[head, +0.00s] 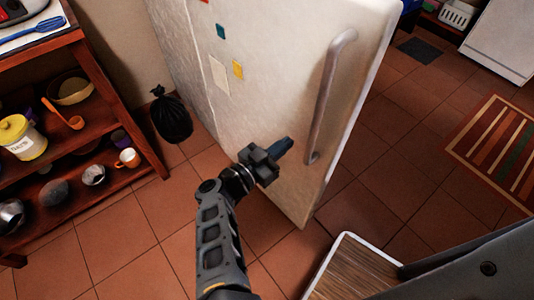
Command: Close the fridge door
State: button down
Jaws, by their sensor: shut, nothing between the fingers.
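The fridge door (282,85) is a tall white panel in the upper middle of the head view. Its long grey vertical handle (325,95) is near its right edge. Several small coloured magnets and a paper are on its face. My gripper (287,145) is shut and empty, in front of the lower door face, left of the handle's lower end. I cannot tell whether its fingertips touch the door. The fridge interior is not visible, and how far the door stands open cannot be told from this view.
A wooden shelf (85,145) with pots, a cup and a canister stands at left. A black bag (171,115) lies on the floor beside the fridge. A white-rimmed wooden surface (345,240) is at lower right. Tiled floor right of the door is clear up to a striped rug (497,150).

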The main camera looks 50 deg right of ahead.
aim_at(300, 133)
jog(key=shift+x, duration=1.6)
jog(key=shift+d, duration=0.1)
